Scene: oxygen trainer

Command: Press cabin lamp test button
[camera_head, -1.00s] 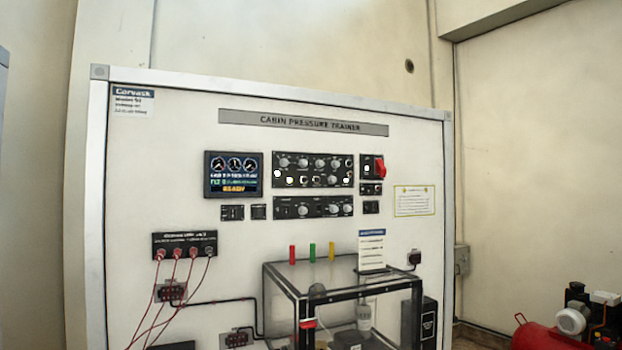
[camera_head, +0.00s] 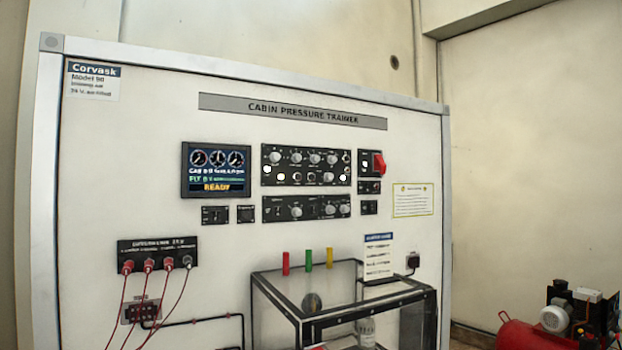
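The cabin pressure trainer (camera_head: 150,115) is a large white upright panel facing me. A black control panel (camera_head: 306,165) with knobs and bright white round buttons or lamps sits at its upper middle. A second black knob panel (camera_head: 306,208) is just below it. The labels are too small to read, so I cannot tell which control is the cabin lamp test button. A screen (camera_head: 216,170) to the left shows three dials and the word READY. A red switch (camera_head: 379,165) is to the right. My gripper is not in view.
A clear box with a black frame (camera_head: 345,305) juts out below the controls. Red cables (camera_head: 150,300) hang from a socket block (camera_head: 158,253) at lower left. A red compressor (camera_head: 540,335) stands at lower right. Open space lies before the upper panel.

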